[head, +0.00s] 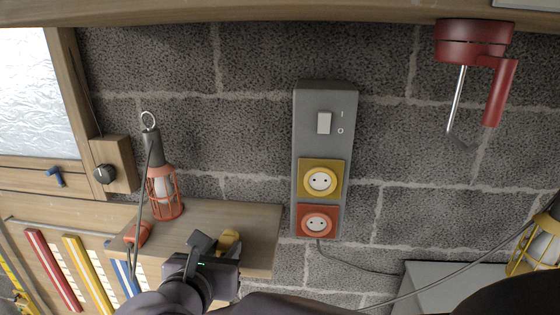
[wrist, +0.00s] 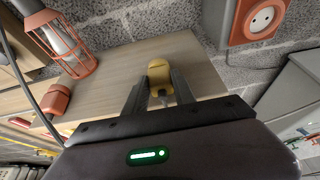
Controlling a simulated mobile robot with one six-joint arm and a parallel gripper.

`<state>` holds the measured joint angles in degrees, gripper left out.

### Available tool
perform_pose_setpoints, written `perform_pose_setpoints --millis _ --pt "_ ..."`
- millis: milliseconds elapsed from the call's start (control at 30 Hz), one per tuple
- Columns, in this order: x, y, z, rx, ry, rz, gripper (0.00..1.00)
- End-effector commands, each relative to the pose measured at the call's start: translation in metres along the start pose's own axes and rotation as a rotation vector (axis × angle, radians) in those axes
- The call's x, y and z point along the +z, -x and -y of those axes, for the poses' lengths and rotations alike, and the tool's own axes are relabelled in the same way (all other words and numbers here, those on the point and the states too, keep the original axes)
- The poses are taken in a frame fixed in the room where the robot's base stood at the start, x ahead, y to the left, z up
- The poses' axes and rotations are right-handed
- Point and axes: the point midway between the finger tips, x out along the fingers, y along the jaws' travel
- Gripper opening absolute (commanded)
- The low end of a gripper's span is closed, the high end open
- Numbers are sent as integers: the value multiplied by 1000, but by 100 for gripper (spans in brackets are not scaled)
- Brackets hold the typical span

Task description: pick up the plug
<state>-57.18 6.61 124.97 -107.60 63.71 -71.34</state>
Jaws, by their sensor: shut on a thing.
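A yellow plug (head: 229,242) is at the shelf's right part in the head view. It also shows in the wrist view (wrist: 159,73), between the two dark fingers. My gripper (head: 215,243) is shut on this plug; in the wrist view the fingers (wrist: 160,92) close on it from both sides. I cannot tell whether the plug touches the shelf. A red plug (head: 137,234) lies on the shelf to the left, apart from my gripper; the wrist view shows it too (wrist: 56,98).
The wooden shelf (head: 255,225) also bears a red caged lamp (head: 163,190). A grey wall panel (head: 324,95) has a yellow socket (head: 320,181) above a red socket (head: 317,222). A yellow caged lamp (head: 540,248) and a grey box (head: 440,273) are at the right. A cable crosses the lower right.

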Motion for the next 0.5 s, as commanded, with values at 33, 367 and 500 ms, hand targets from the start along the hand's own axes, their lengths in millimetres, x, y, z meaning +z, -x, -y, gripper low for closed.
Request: perform_pose_setpoints --millis 33,367,500 --pt "0 0 0 -1 0 0 18" --pt "-1 0 0 -2 1 -2 0" --pt "6 2 0 -1 -1 -1 0"
